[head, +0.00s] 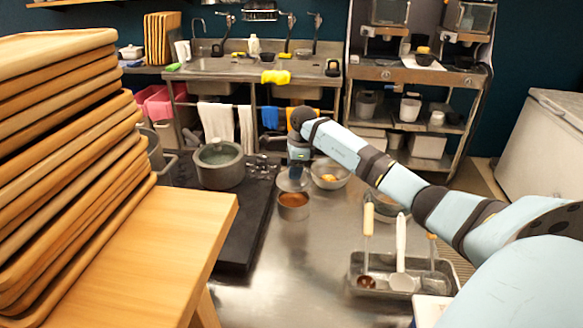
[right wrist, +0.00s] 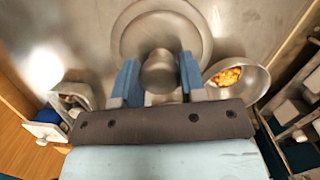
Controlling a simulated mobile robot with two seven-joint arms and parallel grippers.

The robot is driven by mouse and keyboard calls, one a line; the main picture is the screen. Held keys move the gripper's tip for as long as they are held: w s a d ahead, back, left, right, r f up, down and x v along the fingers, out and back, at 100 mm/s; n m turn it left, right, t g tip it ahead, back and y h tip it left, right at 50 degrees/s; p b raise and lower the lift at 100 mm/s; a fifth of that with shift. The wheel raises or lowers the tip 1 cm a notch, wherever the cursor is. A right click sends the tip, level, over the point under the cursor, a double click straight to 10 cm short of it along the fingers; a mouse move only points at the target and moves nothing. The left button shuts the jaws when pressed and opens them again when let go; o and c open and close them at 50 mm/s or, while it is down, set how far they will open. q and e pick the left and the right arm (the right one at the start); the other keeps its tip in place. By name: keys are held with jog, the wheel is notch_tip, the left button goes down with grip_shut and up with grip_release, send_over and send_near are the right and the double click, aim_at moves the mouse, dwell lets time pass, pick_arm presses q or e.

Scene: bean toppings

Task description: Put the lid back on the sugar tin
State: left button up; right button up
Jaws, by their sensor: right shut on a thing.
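The sugar tin (head: 293,214) is a small round grey tin with brown contents, standing on the steel counter with its top uncovered. My right gripper (head: 298,160) is above and just behind it in the head view, pointing down. It is shut on the knob of a round grey metal lid (head: 290,184). In the right wrist view the lid (right wrist: 160,20) lies beyond the two blue fingers (right wrist: 158,78), with its knob between them. The lid appears raised above the tin's far side; the exact gap is hard to judge. My left gripper is not in view.
A metal bowl with orange pieces (head: 330,182) stands close right of the tin. A utensil tray (head: 375,291) lies at front right. Stacked wooden trays (head: 60,160) fill the left side. Counter in front of the tin is clear.

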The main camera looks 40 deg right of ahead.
aim_at(294, 183)
notch_tip(294, 183, down, 4)
jog(key=shift+f+b, duration=0.2)
jog(key=shift+b, duration=0.95)
jog(key=shift+f, duration=0.45)
jog(key=shift+b, duration=0.35)
jog(key=shift+f+b, duration=0.45)
dwell(0.7)
jog(key=o, duration=1.6)
